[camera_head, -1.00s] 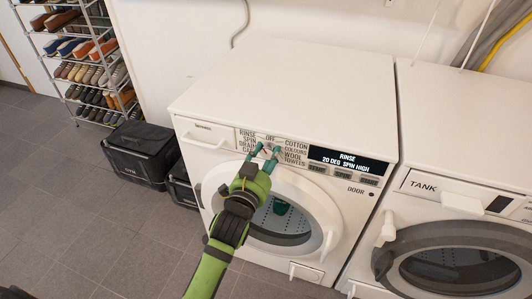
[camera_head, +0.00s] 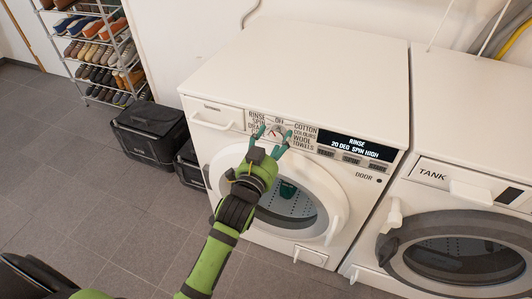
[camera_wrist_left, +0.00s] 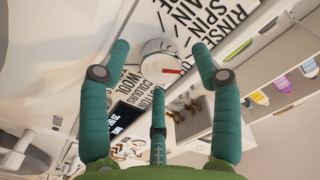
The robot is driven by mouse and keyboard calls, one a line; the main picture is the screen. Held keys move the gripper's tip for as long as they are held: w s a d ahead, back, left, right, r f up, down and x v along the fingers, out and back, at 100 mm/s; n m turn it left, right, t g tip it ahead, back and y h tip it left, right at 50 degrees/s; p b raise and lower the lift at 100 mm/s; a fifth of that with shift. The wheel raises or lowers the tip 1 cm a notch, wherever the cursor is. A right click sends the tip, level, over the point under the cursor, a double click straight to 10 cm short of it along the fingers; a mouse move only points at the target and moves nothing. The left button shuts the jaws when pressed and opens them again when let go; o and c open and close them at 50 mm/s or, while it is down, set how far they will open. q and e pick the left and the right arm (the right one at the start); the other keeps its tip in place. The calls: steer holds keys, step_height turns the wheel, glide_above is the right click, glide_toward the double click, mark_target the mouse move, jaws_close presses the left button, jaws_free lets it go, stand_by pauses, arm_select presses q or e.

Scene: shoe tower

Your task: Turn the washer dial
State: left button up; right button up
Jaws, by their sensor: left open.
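The white washer (camera_head: 300,80) stands in front of me, with its round door below the panel. In the left wrist view the dial (camera_wrist_left: 162,62) is white and silver with a red mark. My left gripper (camera_head: 272,134) is open in front of the panel, its green fingers on either side of the dial. In the left wrist view the fingers (camera_wrist_left: 160,55) are spread wide, with gaps between them and the dial. My right gripper is not in view.
A second machine marked TANK (camera_head: 455,180) stands close on the right.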

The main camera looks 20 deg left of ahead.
arm_select(q)
steer(key=s, duration=1.1)
steer(key=shift+a, duration=0.15)
